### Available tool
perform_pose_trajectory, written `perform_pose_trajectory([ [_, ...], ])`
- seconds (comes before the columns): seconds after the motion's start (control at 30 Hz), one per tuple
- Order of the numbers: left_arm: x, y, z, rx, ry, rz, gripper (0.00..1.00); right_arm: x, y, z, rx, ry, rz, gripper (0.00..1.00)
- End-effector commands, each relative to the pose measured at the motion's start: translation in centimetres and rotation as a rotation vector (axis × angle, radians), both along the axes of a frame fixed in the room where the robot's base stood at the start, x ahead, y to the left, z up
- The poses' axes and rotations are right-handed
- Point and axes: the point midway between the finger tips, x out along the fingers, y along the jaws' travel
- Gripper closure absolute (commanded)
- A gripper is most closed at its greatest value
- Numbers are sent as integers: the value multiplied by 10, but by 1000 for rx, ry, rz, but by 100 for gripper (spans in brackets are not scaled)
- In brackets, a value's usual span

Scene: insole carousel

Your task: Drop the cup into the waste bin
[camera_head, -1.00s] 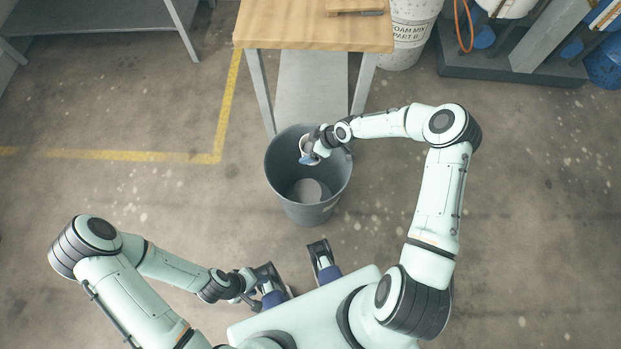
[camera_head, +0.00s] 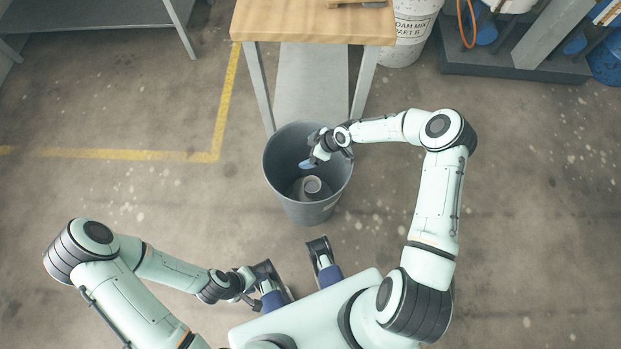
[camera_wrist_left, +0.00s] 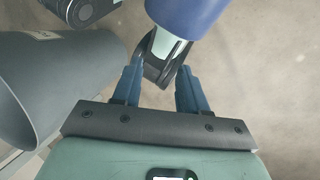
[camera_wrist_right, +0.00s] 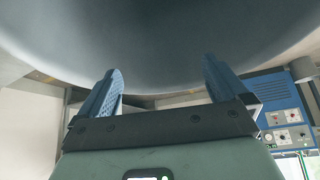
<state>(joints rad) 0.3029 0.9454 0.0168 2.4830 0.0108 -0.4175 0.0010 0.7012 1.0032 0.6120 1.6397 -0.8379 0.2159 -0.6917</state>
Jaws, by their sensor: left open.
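The cup (camera_head: 312,185) is small, light and round. It rests at the bottom of the grey waste bin (camera_head: 279,200) in the head view, below my right gripper and apart from it. My right gripper (camera_head: 312,161) is over the bin's opening. In the right wrist view its blue fingers (camera_wrist_right: 162,80) are spread with nothing between them, facing the bin's grey wall. My left gripper is low at the front, near my base. In the left wrist view its fingers (camera_wrist_left: 158,85) are open and hold nothing; the bin (camera_wrist_left: 62,80) shows at the left.
A wooden-topped table (camera_head: 300,22) stands just behind the bin. A white drum (camera_head: 408,30) is beside the table. A grey shelf (camera_head: 95,15) is at the back left. The floor on both sides of the bin is clear.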

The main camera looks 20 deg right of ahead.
Motion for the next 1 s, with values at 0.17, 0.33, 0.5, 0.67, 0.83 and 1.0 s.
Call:
perform_pose_trajectory([
  [0.17,-1,0,2,-1,2,-1,57,-4,-6,12,-1,-1,-1,0],
  [0.33,-2,0,7,-1,9,-2,57,-15,-22,41,-3,-2,-3,0],
  [0.5,-5,0,13,-3,18,-4,57,-29,-37,74,-3,0,-2,0],
  [0.67,-7,0,18,-4,27,-5,57,-39,-49,98,-2,-1,-2,0],
  [0.83,-9,0,20,-5,33,-7,57,-45,-55,111,0,0,-1,0],
  [1.0,-9,0,20,-5,34,-7,57,-46,-56,113,0,0,1,0],
])
